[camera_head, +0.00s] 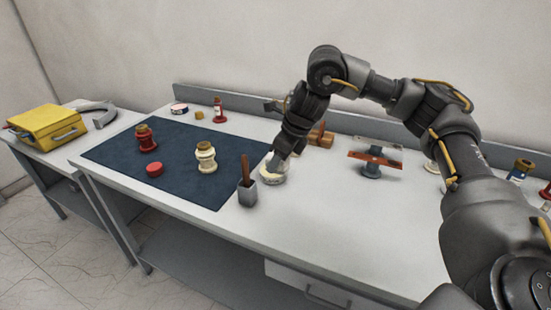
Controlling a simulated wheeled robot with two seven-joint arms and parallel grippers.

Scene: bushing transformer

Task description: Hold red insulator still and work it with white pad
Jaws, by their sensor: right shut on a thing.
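My right gripper (277,162) points down at a round whitish thing (273,176) on the bench, just right of the mat. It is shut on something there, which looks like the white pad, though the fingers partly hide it. I cannot tell whether the pad is separate from a dish under it. The right gripper is well to the right of the red insulator. My left gripper is out of view.
A cream insulator (207,160) and a red disc (154,169) are on the mat. A grey holder (247,194) with a brown handle stands close left of my gripper. The front right benchtop is clear.

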